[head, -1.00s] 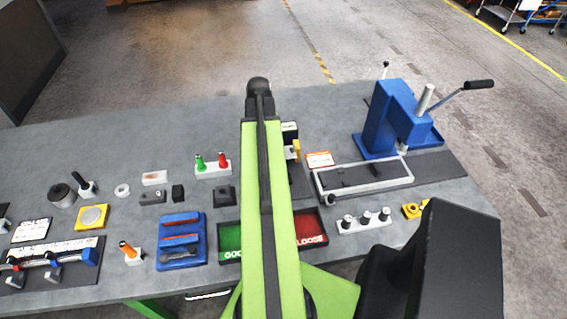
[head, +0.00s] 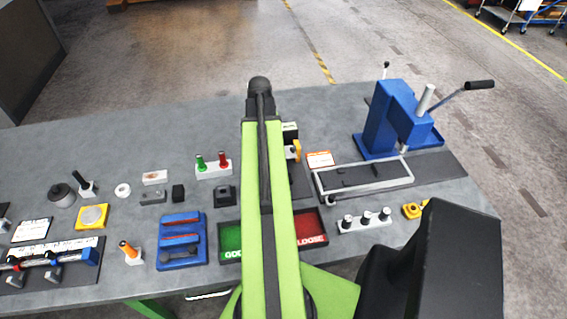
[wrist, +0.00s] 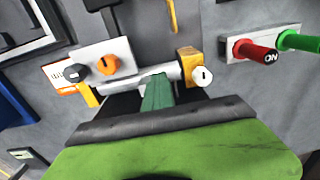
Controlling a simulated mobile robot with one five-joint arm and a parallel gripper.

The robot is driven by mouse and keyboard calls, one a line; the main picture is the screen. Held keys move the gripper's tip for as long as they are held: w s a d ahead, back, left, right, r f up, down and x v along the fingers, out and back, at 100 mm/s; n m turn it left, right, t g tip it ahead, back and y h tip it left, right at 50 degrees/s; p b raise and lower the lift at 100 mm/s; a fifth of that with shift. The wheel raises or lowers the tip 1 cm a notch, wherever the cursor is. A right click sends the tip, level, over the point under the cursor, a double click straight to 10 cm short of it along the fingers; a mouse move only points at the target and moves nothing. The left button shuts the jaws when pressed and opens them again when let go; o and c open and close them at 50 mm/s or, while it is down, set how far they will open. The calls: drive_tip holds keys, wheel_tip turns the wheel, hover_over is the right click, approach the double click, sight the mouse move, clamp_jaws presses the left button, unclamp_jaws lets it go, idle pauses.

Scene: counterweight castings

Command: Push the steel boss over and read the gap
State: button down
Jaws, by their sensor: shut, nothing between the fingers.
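In the wrist view a silver, steel-looking cylinder (wrist: 125,86) lies crosswise, probably the boss or its shaft. At its right end is a yellow block (wrist: 189,62) with a round white face (wrist: 203,76); a yellow upright stands at its left. My gripper (wrist: 158,88) is shut and empty, its green fingertips over the middle of the cylinder; I cannot tell whether they touch it. Any gap is too small to make out. In the head view the fixture's yellow block (head: 297,151) shows beside my arm, which hides the rest and my gripper.
A pale block with orange and black knobs (wrist: 106,63) stands behind the cylinder. Red and green plugs (head: 212,164) stand to the left. Green and red bins (head: 230,258) lie nearer, partly behind my arm. A blue press (head: 392,120) and a grey frame (head: 335,192) are right.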

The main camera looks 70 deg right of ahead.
drive_tip(key=shift+s+d, duration=0.1)
drive_tip(key=shift+s, duration=0.05)
wheel_tip(320, 180, up, 7)
drive_tip(key=p, duration=0.7)
